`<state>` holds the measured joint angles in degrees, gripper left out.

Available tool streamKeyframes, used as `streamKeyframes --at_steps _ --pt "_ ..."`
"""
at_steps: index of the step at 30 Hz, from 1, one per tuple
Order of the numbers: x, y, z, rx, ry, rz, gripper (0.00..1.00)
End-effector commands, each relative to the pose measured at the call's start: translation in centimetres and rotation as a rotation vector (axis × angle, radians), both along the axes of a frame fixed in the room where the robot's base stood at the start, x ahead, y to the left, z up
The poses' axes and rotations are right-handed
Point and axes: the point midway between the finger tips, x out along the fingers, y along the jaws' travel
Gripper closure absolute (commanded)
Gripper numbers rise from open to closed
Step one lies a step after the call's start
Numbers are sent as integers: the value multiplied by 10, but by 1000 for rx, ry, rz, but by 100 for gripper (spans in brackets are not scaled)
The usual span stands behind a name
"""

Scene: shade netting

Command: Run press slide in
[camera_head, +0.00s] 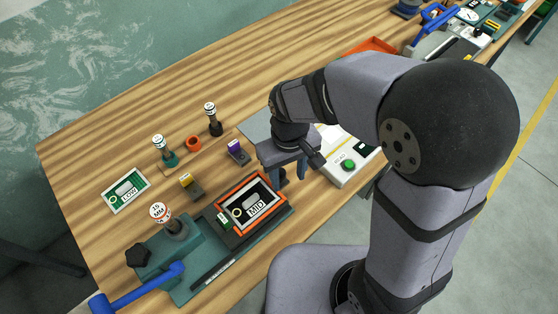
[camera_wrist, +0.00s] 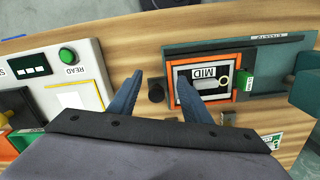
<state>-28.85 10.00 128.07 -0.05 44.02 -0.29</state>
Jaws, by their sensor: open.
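The plate also shows in the wrist view (camera_wrist: 236,63). A black round knob (camera_wrist: 156,92) sits just beyond the slide's outer end. My gripper (camera_wrist: 157,84) is open, one finger on each side of the knob in that view. The right finger overlaps the plate's edge in the picture; contact cannot be told.
A white box with a green READ button (camera_head: 348,164) stands right of my gripper.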

Motion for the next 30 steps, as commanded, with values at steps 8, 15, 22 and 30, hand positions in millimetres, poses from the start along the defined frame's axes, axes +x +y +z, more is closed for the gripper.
streamKeyframes --at_steps 8,15,22,30 --pt "49 28 37 35 -62 10 56" --pt "41 23 35 18 -30 14 56" --pt "40 22 18 16 -27 14 56" --pt "39 22 -17 16 -28 14 56"
